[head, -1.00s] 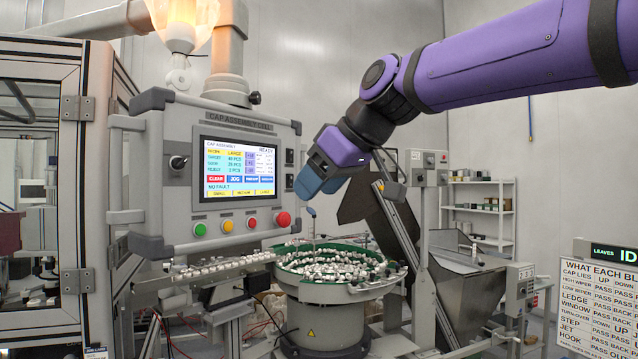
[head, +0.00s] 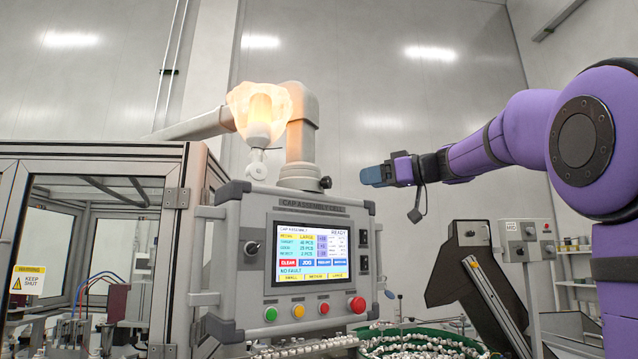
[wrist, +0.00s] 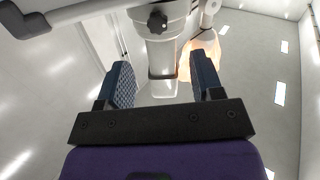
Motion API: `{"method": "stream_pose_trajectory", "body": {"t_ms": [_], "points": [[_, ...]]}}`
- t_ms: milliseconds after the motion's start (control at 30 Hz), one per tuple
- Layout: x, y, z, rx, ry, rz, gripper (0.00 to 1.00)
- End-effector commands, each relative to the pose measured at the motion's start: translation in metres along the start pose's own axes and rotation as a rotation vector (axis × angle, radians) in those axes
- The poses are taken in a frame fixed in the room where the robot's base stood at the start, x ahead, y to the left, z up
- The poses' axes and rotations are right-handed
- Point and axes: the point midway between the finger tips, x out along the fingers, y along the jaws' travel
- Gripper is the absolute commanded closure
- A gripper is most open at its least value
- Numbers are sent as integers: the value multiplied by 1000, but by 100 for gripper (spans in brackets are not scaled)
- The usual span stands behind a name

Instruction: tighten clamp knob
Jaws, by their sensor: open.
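The clamp knob (head: 325,182) is a small dark knob on the right side of the grey collar under the pipe elbow, above the control panel. In the wrist view the knob (wrist: 157,21) shows black against the pale collar, near the top and between the lines of the fingers. My gripper (head: 366,176) is to the right of the knob in the head view, at about its height and apart from it. In the wrist view my gripper (wrist: 163,75) has its two blue ridged fingers spread, with nothing held between them.
The control panel (head: 318,250) hangs below the collar. A glowing lamp (head: 262,108) in a pale wrap hangs left of the pipe elbow (head: 302,105). The bowl feeder (head: 425,338) with caps is lower down.

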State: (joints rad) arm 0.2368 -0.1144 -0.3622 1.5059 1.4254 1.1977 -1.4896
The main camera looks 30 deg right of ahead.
Motion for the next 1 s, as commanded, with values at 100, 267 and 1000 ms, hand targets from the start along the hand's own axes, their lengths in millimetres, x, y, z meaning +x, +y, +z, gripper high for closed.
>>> {"method": "stream_pose_trajectory", "body": {"t_ms": [100, 267, 1000], "points": [[-2, 8, -7, -20, 31, 7, 40], [12, 9, -8, -22, 34, 6, 40], [104, 9, -10, -20, 33, 8, 40]]}}
